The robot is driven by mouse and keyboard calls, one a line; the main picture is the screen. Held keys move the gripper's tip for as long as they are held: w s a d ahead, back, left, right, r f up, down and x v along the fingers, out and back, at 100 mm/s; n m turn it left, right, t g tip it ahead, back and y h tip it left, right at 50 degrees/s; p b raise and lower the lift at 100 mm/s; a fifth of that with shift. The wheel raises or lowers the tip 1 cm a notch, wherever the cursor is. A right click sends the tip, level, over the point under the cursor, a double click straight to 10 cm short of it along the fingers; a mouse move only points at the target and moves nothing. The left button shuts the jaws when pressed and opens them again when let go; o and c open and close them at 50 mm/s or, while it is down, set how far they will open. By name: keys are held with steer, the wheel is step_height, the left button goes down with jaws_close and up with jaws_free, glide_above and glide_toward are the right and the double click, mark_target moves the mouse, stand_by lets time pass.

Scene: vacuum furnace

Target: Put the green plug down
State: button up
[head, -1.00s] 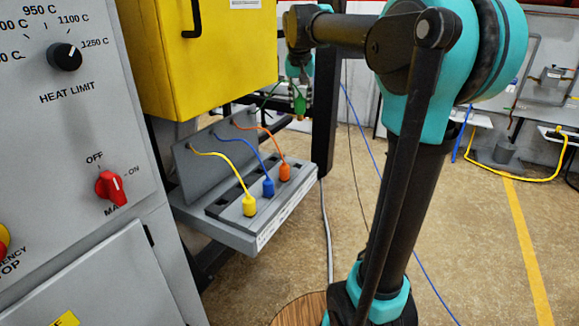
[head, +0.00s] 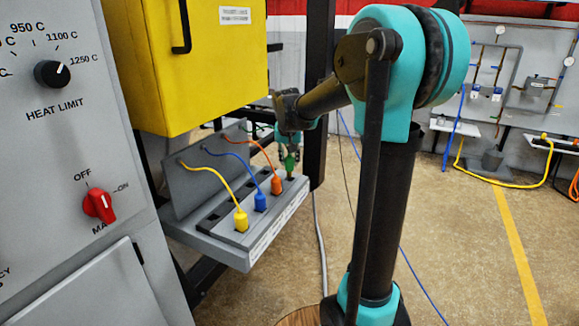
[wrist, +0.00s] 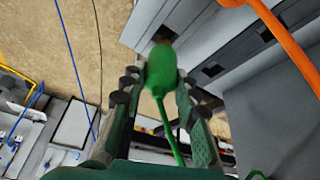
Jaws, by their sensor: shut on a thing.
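The green plug (head: 290,160) is between the fingers of my gripper (head: 289,149), at the far right end of the grey socket shelf (head: 215,240). In the wrist view my gripper (wrist: 162,98) is shut on the green plug (wrist: 161,70), with its green cable trailing back between the fingers. The plug's tip shows next to the shelf's edge and its dark slots in the wrist view. In the head view the plug is right over or at the end of the shelf; I cannot tell whether it touches.
Yellow (head: 241,220), blue (head: 260,201) and orange (head: 276,184) plugs stand in a row on the shelf, their cables running to the back panel. The yellow box (head: 190,70) hangs above. The grey control panel (head: 70,140) stands at the left. Open floor lies to the right.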

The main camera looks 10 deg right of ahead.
mark_target(289, 166)
steer(key=shift+f, duration=1.45)
steer(key=shift+f, duration=0.3)
steer(key=o, duration=1.1)
steer(key=shift+r, duration=0.3)
steer(key=v, duration=1.2)
steer(key=s+d+f+n, duration=0.1)
steer(key=s+f, duration=0.7)
steer(key=s+d+f, duration=0.2)
steer(key=s+f, duration=0.6)
steer(key=s, duration=0.1)
steer(key=s+d+f+n+y, duration=0.1)
steer(key=s+d+f, duration=0.1)
steer(key=s+f, duration=0.6)
steer(key=shift+s+n, duration=0.3)
steer(key=shift+s, duration=0.3)
